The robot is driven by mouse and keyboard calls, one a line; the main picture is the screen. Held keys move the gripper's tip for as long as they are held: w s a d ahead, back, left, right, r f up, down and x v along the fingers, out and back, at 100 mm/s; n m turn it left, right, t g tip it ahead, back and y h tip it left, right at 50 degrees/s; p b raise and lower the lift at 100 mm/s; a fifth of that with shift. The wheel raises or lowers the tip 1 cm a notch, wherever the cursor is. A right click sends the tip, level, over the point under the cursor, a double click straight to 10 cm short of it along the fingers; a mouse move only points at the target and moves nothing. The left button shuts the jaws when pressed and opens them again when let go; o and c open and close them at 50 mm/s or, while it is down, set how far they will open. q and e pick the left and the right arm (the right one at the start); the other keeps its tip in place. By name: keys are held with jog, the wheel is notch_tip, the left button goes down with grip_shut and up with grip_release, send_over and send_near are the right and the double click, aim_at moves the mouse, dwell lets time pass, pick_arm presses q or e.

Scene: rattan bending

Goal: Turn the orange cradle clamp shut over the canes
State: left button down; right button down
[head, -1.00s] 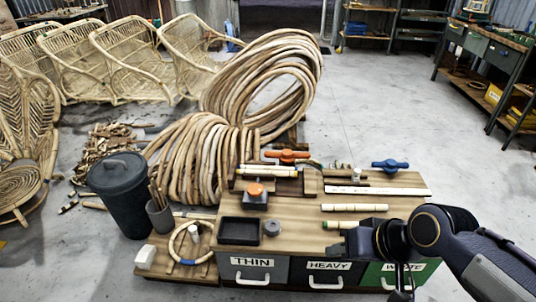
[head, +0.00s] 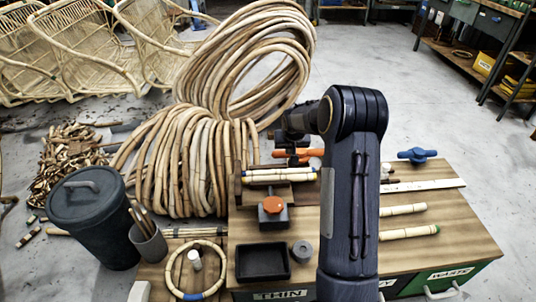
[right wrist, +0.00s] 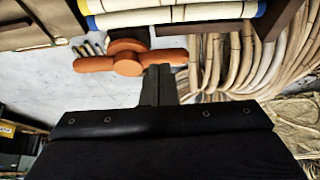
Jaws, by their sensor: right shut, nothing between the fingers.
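The orange clamp handle (head: 310,153) is at the back of the bench, just behind the cradle with the canes (head: 280,175). My right gripper (head: 292,157) is shut and empty, reaching down at the handle and partly hiding it. In the right wrist view the orange handle (right wrist: 128,66) lies crosswise, and my shut fingers (right wrist: 158,75) overlap its right arm. I cannot tell whether they touch it. The canes, with blue and yellow ends, also show in the right wrist view (right wrist: 170,15). My left gripper is not in view.
A block with an orange knob (head: 272,206), a black tray (head: 262,262) and a grey cylinder (head: 301,252) stand in front of the cradle. A blue handle (head: 417,155) is at the back right. Big cane coils (head: 185,160) rise behind and left. My right arm covers the bench's middle.

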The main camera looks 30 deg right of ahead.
aim_at(285, 165)
jog(key=shift+w+f, duration=0.2)
jog(key=shift+w, duration=0.15)
jog(key=b+x, duration=0.3)
jog(key=x, duration=0.7)
jog(key=shift+d, duration=0.1)
